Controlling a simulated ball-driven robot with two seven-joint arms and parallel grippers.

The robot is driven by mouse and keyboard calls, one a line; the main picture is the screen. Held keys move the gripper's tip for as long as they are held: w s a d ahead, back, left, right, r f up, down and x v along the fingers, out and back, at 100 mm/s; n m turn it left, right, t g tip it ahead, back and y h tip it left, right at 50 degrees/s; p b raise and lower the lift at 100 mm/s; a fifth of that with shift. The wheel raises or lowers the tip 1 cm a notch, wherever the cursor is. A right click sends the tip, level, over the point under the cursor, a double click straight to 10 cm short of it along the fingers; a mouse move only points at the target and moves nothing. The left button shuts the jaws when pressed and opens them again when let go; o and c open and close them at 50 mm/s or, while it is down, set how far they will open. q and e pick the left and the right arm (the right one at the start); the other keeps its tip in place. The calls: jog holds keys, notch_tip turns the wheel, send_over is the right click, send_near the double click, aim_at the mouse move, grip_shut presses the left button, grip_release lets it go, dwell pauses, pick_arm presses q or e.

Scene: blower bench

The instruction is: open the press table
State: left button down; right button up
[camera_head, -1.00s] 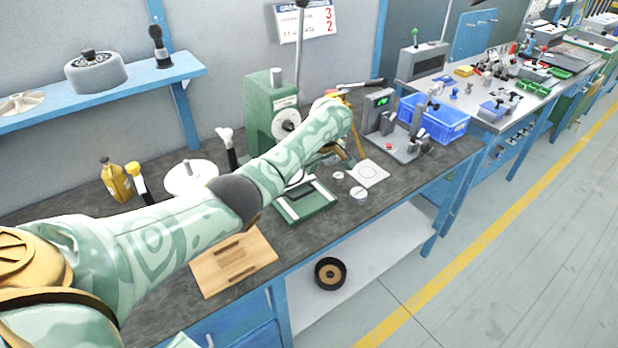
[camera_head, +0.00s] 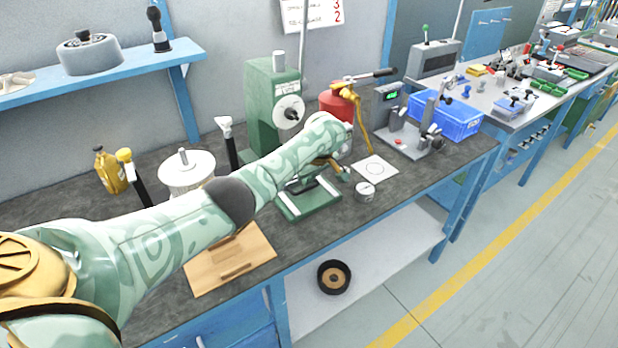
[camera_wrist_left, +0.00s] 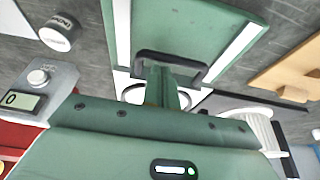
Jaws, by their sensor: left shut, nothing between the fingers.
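The green press (camera_head: 272,100) stands at the back of the bench, with a dial on its front. Its low table (camera_head: 308,208), green with pale side rails, lies at its foot, partly covered by my left arm. The table also shows in the left wrist view (camera_wrist_left: 195,22), with a dark handle-like bar (camera_wrist_left: 172,62) across it. My left gripper (camera_head: 345,174) is beside the table in the head view, partly hidden by its own wrist. In the wrist view its fingers (camera_wrist_left: 165,82) are shut and empty close to the bar; I cannot tell whether they touch. My right gripper is not in view.
A small round weight (camera_head: 365,191) and a white card (camera_head: 376,168) lie right of the press table. A red canister (camera_head: 338,104), a grey gauge stand (camera_head: 405,135) and a blue bin (camera_head: 450,118) stand farther right. A wooden board (camera_head: 228,262) lies at the front left.

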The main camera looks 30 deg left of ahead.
pick_arm(q)
jog(key=d+p, duration=0.1)
jog(key=p, duration=0.1)
jog(key=s+d+r+p, duration=0.1)
jog(key=d+p, duration=0.2)
jog(key=p, duration=0.1)
jog(key=shift+s+d+r+p, duration=0.2)
jog(key=shift+s+p, duration=0.15)
jog(key=shift+p, duration=0.05)
jog(key=s+d+p, duration=0.1)
jog(key=d, duration=0.2)
jog(key=s+d+p, duration=0.1)
jog(key=d+p, duration=0.1)
jog(key=s+d+f+p, duration=0.1)
jog(key=d+p, duration=0.1)
jog(key=d, duration=0.1)
jog(key=shift+s+d+f, duration=0.1)
jog(key=shift+s+d, duration=0.25)
jog(key=shift+s, duration=0.05)
jog(key=shift+d+f, duration=0.15)
jog(key=shift+f, duration=0.05)
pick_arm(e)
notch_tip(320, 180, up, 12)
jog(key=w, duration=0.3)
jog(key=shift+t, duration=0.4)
